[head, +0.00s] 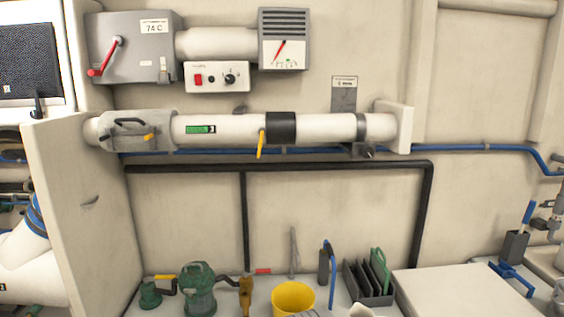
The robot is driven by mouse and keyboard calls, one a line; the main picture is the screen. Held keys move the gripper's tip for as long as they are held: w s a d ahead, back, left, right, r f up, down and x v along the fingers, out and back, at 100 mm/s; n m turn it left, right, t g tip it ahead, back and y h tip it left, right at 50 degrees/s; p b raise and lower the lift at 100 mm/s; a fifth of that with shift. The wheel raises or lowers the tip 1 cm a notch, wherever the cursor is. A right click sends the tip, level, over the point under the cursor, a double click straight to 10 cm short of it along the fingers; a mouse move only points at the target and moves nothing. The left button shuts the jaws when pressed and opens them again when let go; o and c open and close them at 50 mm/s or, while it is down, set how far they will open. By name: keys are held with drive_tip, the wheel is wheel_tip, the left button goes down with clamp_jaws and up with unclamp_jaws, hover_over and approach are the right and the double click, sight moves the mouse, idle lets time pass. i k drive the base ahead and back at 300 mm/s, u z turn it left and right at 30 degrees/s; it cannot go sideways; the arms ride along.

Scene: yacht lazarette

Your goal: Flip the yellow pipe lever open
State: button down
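A yellow lever (261,143) hangs down, nearly vertical, from the white horizontal pipe (330,127). It sits just left of a black band (281,128) around the pipe. A second, smaller yellow handle (150,137) shows on the grey fitting (140,129) at the pipe's left end. Which yellow part the task names cannot be told for certain; the hanging one is the clearer lever on the pipe. My gripper is not in view.
Above are a grey box with a red-knobbed lever (117,42), a switch box (216,77) and a gauge (284,48). Below stand a green pump (199,290), a yellow bucket (293,298) and a grey rack (367,285). Wall panels (61,200) flank the left side. Space before the pipe looks clear.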

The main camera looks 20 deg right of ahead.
sight(262, 132)
drive_tip(key=u, duration=1)
drive_tip(key=i, duration=0.55)
drive_tip(key=z, duration=0.4)
